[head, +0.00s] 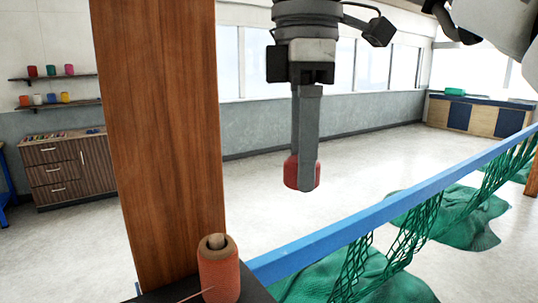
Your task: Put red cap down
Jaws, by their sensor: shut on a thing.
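My gripper (308,170) points down in the upper middle of the head view, and one long finger shows in front. It is shut on a red cap (291,173), which is partly hidden behind the finger. The cap hangs in the air, with the pale floor behind it in the picture. A red spool (219,271) with a wooden-looking core stands upright on a dark surface (256,289) at the bottom, left of and below the gripper. The cap and the spool are apart.
A wide wooden post (155,130) rises at the left, behind the spool. A blue rail (390,205) with green netting (425,222) runs from bottom centre to the right. Green nets lie on the floor. Shelves with coloured spools and a wooden cabinet (65,170) stand far left.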

